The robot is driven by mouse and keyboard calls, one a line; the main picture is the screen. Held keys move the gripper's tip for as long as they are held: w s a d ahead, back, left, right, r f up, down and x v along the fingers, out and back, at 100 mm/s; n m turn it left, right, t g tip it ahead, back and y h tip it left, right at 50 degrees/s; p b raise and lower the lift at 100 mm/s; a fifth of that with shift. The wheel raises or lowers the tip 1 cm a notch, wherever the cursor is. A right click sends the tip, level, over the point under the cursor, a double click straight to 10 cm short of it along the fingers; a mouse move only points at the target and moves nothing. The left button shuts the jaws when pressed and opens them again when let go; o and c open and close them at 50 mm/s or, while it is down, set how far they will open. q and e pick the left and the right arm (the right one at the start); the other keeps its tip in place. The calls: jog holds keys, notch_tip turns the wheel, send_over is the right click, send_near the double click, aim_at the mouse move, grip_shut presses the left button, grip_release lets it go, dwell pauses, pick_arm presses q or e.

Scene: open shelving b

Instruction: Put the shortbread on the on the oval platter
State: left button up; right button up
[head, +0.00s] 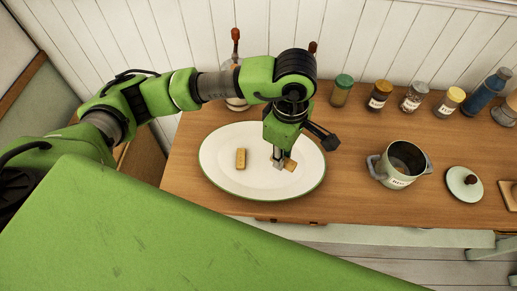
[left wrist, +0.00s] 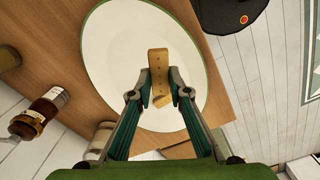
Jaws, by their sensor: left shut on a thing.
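The white oval platter (head: 222,180) with a green rim lies on the wooden counter; it also fills the middle of the left wrist view (left wrist: 110,60). My left gripper (head: 279,160) points down over its right half, shut on a shortbread (head: 290,164). In the left wrist view, this shortbread (left wrist: 158,62) sits between the fingertips (left wrist: 159,78). I cannot tell whether it touches the platter. A second shortbread (head: 241,158) lies flat on the platter, left of the gripper, and shows partly between the fingers in the left wrist view (left wrist: 161,101). My right gripper is not in view.
A row of spice jars (head: 380,95) and a blue bottle (head: 486,93) stand along the back. A pot (head: 404,160) and its lid (head: 463,183) sit right of the platter. Red-topped bottles (head: 236,40) stand behind it. The platter's left end is clear.

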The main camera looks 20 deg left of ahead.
aim_at(260, 159)
pick_arm(q)
jog(key=w+a+f, duration=0.1)
jog(key=a+f, duration=0.1)
jog(key=w+a+f+p, duration=0.1)
jog(key=a+f, duration=0.1)
jog(key=w+a+f+p, duration=0.1)
jog(key=a+f, duration=0.1)
jog(key=shift+w+a, duration=0.2)
jog(key=shift+w, duration=0.15)
jog(key=shift+w+a+f+p, duration=0.25)
jog(key=shift+a+f+p, duration=0.05)
jog(key=shift+f+p, duration=0.15)
jog(key=f, duration=0.1)
jog(key=f+p, duration=0.2)
jog(key=shift+w+a, duration=0.1)
jog(key=shift+a, duration=0.15)
jog(key=shift+f, duration=0.3)
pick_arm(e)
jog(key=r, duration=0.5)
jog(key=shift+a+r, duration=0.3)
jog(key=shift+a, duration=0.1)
pick_arm(q)
jog(key=shift+f, duration=0.1)
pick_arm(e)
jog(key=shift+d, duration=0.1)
